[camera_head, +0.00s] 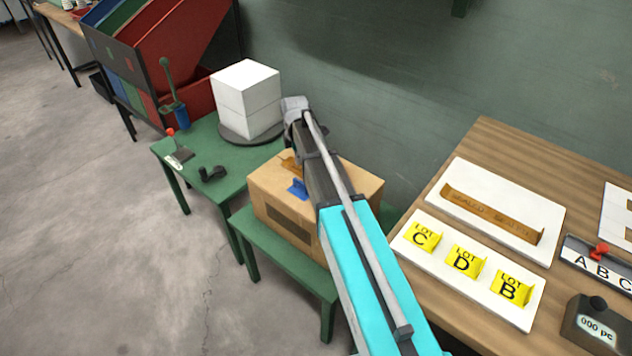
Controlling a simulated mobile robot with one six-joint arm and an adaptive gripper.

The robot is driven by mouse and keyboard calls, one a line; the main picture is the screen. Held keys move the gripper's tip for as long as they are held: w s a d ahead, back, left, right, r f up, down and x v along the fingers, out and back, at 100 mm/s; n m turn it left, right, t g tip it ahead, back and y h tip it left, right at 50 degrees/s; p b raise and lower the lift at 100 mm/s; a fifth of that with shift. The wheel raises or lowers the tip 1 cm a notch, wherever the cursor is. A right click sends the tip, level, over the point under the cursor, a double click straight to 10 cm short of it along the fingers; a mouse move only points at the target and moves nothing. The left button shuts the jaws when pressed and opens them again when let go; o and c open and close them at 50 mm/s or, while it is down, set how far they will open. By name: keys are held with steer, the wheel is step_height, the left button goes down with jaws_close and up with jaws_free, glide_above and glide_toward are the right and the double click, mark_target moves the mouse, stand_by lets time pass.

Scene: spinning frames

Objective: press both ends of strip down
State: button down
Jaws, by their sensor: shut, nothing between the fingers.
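A brown strip (490,214) with dark printed lettering lies along a white board (458,172) on the wooden table at right. Both of its short ends look turned up from the board, and its middle lies along it. My arm reaches up from the bottom of the view across a cardboard box, well to the left of the strip. I cannot make out my gripper's fingers; the far end of the arm is a grey part above the box. Nothing of mine touches the strip.
The cardboard box (262,188) on a green bench bears a blue piece (298,188). A white block (246,92) stands on a green table. A second white board (420,258) holds yellow lot cards.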

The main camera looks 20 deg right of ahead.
steer(key=shift+f+b, duration=1.3)
steer(key=shift+b, duration=0.05)
stand_by(0.3)
steer(key=shift+r, duration=0.1)
stand_by(0.3)
step_height(320, 180, up, 8)
steer(key=p, duration=0.8)
stand_by(0.7)
steer(key=shift+r+p, duration=0.55)
steer(key=shift+p, duration=0.1)
steer(key=shift+w+f, duration=0.1)
steer(key=shift+f, duration=0.05)
steer(key=shift+f+b, duration=3.2)
steer(key=shift+b, duration=0.15)
